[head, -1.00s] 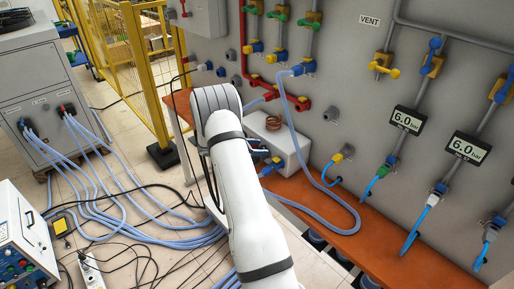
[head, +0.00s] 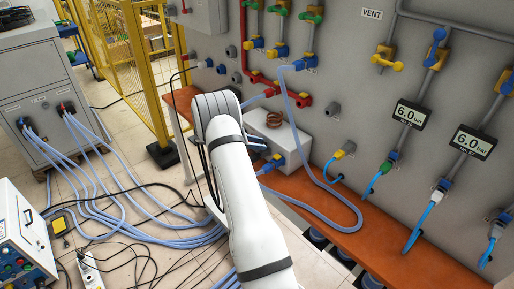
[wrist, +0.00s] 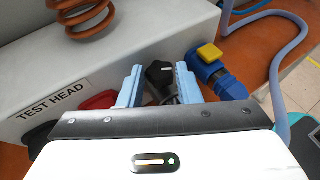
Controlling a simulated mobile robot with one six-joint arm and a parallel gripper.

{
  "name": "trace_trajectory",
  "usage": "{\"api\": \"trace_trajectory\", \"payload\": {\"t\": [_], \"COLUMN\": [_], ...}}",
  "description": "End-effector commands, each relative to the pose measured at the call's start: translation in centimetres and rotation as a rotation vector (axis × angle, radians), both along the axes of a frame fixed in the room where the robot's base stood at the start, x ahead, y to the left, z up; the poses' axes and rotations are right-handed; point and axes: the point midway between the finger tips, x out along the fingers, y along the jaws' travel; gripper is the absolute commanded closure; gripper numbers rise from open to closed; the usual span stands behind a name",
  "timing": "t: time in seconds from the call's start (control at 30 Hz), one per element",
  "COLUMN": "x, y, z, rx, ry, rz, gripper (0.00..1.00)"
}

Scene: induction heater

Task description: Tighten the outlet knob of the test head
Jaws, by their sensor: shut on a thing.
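The test head is a white box (wrist: 35,80) with a "TEST HEAD" label and a copper coil (wrist: 80,15) on top. It also shows in the head view (head: 292,142), with its coil (head: 274,121), partly hidden by my arm. A black knob with a white mark (wrist: 160,70) sits on its front, in the wrist view. My gripper (wrist: 159,80) has its two light-blue fingers on either side of this knob, shut on it. A red knob (wrist: 98,101) and a dark round part (wrist: 38,137) are further left on the same face.
The box stands on an orange-brown bench (head: 355,240) against a grey wall with valves. Hoses and cables cover the floor at left.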

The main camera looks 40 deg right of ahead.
Motion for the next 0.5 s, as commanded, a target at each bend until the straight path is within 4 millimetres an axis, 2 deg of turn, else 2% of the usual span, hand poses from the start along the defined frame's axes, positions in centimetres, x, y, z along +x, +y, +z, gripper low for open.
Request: {"api": "trace_trajectory", "payload": {"t": [0.4, 0.43, 0.5], "x": [0.08, 0.08, 0.07], "y": [-0.06, -0.06, -0.06], "z": [0.10, 0.10, 0.10], "rx": [0.002, 0.002, 0.002], "ry": [-0.001, -0.001, -0.001], "rz": [-0.041, -0.041, -0.041], "gripper": [0.92, 0.68, 0.62]}}
